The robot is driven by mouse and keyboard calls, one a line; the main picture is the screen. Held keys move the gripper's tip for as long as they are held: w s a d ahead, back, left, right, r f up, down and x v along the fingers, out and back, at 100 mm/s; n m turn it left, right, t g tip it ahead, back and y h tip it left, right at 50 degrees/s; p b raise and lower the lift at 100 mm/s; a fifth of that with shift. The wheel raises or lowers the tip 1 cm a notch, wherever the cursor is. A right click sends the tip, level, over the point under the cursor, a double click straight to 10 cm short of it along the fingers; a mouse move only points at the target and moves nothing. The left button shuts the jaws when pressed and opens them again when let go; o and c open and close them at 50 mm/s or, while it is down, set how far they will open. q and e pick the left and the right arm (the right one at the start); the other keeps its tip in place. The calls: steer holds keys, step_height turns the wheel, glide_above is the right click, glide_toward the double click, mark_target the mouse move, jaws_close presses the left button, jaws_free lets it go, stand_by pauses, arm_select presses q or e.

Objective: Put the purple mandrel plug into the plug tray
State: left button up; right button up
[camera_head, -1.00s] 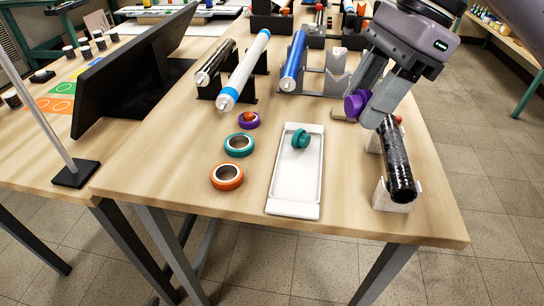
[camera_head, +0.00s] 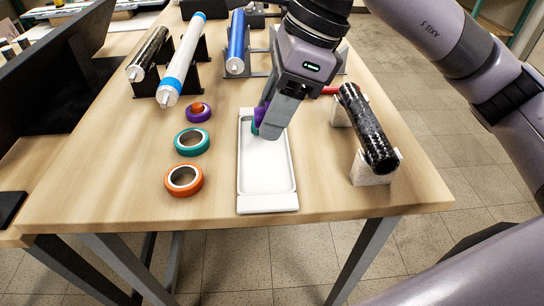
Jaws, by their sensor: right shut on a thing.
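The purple mandrel plug (camera_head: 260,114) shows only as a small sliver at the fingers of my right gripper (camera_head: 269,125). My right gripper is shut on it over the far part of the white plug tray (camera_head: 267,204). The fingers hide most of the plug, so I cannot tell whether it touches the tray floor. A teal plug (camera_head: 254,124) shows at the left edge of the fingers, mostly hidden, in the tray's far part. The near part of the tray is empty. My left gripper is not in view.
Purple (camera_head: 197,113), teal (camera_head: 191,142) and orange (camera_head: 184,180) rings lie left of the tray. A black carbon tube (camera_head: 369,130) rests on white supports at right. White (camera_head: 181,62) and blue (camera_head: 236,45) rollers stand behind. The table's front edge is close to the tray.

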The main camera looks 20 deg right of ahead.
mark_target(265, 173)
step_height(265, 173, down, 9)
steer(key=shift+r+b, duration=0.1)
steer(key=shift+b, duration=0.3)
steer(key=shift+f, duration=0.2)
steer(key=o, duration=1)
steer(key=shift+o, duration=0.2)
steer(key=shift+r, duration=0.45)
steer(key=p+v, duration=0.1)
steer(key=v, duration=1)
steer(key=shift+d+r, duration=0.2)
steer(key=shift+r, duration=0.05)
